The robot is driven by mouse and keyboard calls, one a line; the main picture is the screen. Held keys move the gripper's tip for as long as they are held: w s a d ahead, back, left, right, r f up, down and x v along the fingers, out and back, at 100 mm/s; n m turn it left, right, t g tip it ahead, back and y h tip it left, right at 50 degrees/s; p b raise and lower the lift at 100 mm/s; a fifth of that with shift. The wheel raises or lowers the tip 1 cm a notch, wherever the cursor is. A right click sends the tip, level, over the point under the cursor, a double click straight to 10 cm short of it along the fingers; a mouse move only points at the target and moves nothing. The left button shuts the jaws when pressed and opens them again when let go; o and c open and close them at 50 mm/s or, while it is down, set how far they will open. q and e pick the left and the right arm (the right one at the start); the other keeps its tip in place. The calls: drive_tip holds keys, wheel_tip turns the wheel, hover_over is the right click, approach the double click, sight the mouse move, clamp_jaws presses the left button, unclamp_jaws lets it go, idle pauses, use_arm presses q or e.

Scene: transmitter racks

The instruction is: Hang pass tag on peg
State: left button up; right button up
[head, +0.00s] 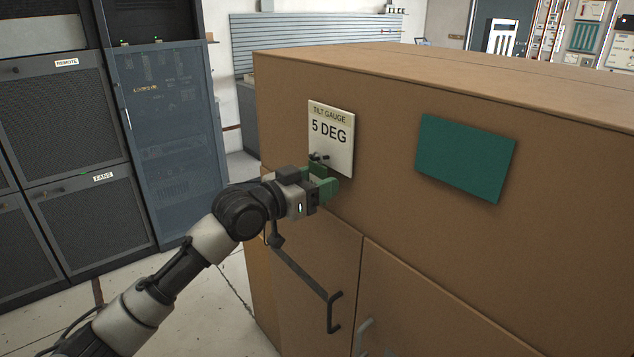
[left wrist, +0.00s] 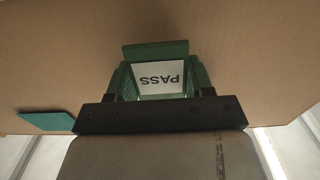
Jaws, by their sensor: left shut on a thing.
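The pass tag (left wrist: 160,79) shows in the left wrist view as a white face with PASS upside down, between the green fingers. My left gripper (head: 325,184) is shut on it, just in front of the brown cabinet. A green bar lies across the far side of the tag in the left wrist view; I cannot tell what it belongs to. A small dark peg (head: 318,157) sticks out low on the white TILT GAUGE 5 DEG plate (head: 332,132), just above the gripper. In the head view the gripper hides most of the tag. My right gripper is not in view.
Dark racks (head: 60,125) stand at left. Open floor (head: 215,310) lies between racks and cabinet.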

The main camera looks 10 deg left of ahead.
use_arm(q)
drive_tip(key=shift+d+f, duration=0.1)
drive_tip(key=o, duration=1)
